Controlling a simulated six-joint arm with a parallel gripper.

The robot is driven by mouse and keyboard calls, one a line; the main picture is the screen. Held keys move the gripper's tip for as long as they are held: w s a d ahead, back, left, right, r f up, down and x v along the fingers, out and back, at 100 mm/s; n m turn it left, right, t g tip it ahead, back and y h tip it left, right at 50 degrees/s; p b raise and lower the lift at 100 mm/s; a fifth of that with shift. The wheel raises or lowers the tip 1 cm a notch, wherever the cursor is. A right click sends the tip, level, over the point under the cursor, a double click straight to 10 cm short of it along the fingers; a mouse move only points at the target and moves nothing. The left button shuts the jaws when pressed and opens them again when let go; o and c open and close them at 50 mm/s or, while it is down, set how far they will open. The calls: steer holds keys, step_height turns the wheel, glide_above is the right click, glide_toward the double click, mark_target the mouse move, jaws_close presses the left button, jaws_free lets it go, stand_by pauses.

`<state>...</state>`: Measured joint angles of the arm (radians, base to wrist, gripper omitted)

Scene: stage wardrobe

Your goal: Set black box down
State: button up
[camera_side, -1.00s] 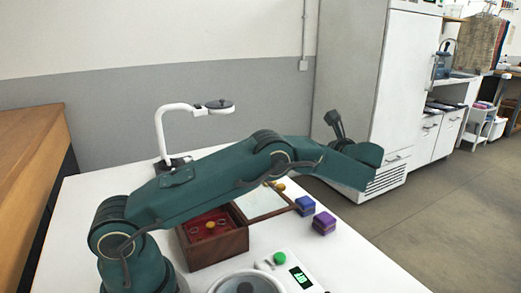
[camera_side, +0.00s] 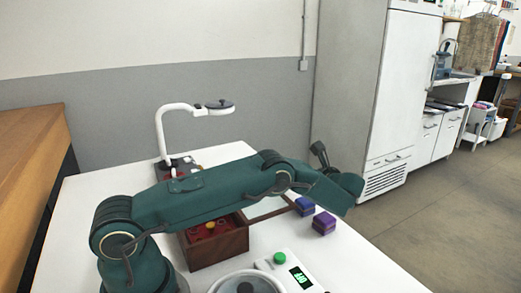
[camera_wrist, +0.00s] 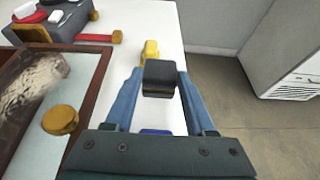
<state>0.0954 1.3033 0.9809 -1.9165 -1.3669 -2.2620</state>
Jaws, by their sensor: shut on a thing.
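The black box (camera_wrist: 160,78) sits between the two blue fingers of my gripper (camera_wrist: 160,72) in the wrist view. The fingers are shut on its sides. White table top (camera_wrist: 205,112) shows behind and below it, but I cannot tell the gap beneath the box.
A blue box (camera_side: 304,206) and a purple box (camera_side: 324,223) stand near the right table edge. A yellow object (camera_wrist: 150,51) lies beyond the black box. An open wooden case (camera_side: 234,245) is left of them. A white-armed lamp (camera_side: 160,130) stands at the back.

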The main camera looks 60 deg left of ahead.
steer(key=shift+f, duration=1.85)
steer(key=shift+f, duration=0.2)
steer(key=o, duration=1.3)
steer(key=shift+o, duration=0.2)
